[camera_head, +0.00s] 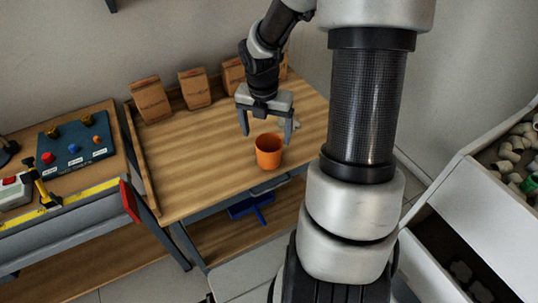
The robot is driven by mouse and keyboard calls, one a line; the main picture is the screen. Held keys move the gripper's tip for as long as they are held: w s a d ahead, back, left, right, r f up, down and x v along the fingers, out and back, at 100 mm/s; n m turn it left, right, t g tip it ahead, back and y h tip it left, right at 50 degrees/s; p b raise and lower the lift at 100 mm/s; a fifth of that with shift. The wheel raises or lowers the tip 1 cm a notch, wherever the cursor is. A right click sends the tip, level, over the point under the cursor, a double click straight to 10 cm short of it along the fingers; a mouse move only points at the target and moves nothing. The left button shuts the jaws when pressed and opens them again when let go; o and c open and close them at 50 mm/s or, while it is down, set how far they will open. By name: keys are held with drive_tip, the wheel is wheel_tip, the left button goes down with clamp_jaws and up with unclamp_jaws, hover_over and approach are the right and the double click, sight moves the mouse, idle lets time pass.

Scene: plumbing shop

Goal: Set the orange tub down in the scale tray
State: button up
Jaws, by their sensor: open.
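The orange tub (268,157) is upright near the front edge of the wooden bench, with its open top facing up. My gripper (267,137) is open, pointing down, with its two fingers apart just above and behind the tub's rim in the picture. I cannot tell whether the fingers are around the tub or clear of it. No scale tray can be made out for certain. A small grey piece (270,185) shows at the bench's front edge below the tub, and I cannot tell what it is.
Several brown paper bags (151,100) stand along the back of the wooden bench (195,165). A blue board with knobs (75,140) lies on the left bench. A blue object (250,204) is on the lower shelf. White bins with pipe fittings (510,150) stand at right.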

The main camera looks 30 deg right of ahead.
sight(269, 143)
drive_tip(key=f, duration=0.1)
drive_tip(key=f+b, duration=0.1)
drive_tip(key=f, duration=0.3)
drive_tip(key=shift+s+d+b, duration=0.1)
drive_tip(key=shift+d+b, duration=0.25)
drive_tip(key=shift+b, duration=0.05)
drive_tip(key=c, duration=1.2)
drive_tip(key=shift+r, duration=0.1)
